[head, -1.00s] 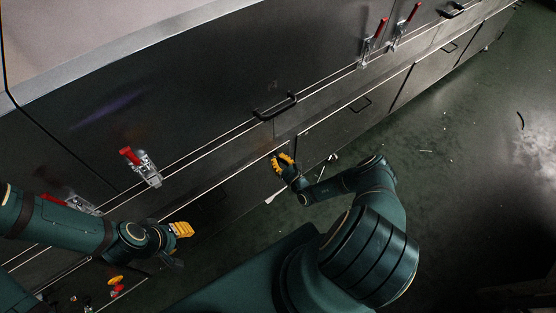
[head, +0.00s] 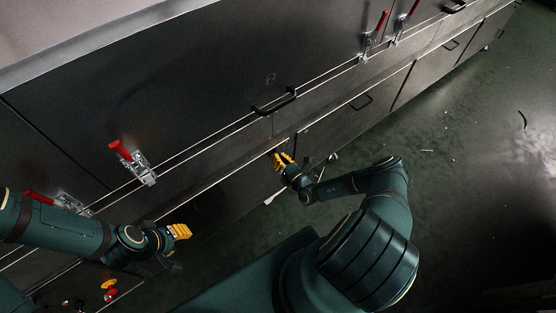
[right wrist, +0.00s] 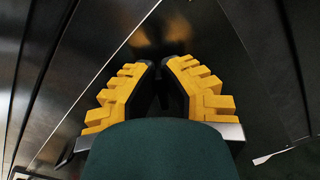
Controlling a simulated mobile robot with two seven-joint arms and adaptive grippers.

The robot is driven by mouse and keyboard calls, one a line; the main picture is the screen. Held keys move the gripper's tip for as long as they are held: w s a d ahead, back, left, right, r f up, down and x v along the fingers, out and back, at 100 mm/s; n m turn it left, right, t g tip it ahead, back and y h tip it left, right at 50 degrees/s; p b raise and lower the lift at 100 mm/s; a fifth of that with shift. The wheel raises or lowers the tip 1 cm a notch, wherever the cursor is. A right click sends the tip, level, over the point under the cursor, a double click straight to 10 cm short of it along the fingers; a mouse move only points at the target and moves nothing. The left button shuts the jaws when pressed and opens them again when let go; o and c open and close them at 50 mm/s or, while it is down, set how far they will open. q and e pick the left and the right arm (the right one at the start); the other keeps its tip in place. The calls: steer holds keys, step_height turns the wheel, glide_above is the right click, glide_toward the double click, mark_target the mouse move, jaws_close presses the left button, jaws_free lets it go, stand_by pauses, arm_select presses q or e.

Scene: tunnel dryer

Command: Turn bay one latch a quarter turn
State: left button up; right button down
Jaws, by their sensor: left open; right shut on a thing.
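No latch in view is marked as bay one. Toggle latches with red handles sit along the dark dryer panels: one at the left (head: 138,164), one partly behind my left arm (head: 70,201), and two at the upper right (head: 369,43) (head: 398,29). My right gripper (head: 283,160), with yellow-padded fingers, is at the lower panel edge, below the black bar handle. In the right wrist view the right gripper (right wrist: 163,68) has its fingertips close together; what it grips is dark and cannot be made out. My left gripper (head: 184,233) is open, below the left latch, touching no latch.
A black bar handle (head: 274,106) stands out from the upper panel. A smaller handle (head: 361,103) is on the lower panel. The green floor (head: 455,165) at the right is mostly clear, with small scraps.

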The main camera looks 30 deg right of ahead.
steer(key=m, duration=0.5)
steer(key=shift+d+f+m, duration=0.15)
steer(key=shift+f+m, duration=0.05)
steer(key=shift+m, duration=0.1)
steer(key=m, duration=0.5)
steer(key=shift+f, duration=0.2)
steer(key=shift+m, duration=0.3)
steer(key=c, duration=1.1)
jaws_free()
steer(key=shift+w, duration=0.1)
steer(key=s, duration=0.8)
steer(key=s+d, duration=0.1)
steer(key=s, duration=0.3)
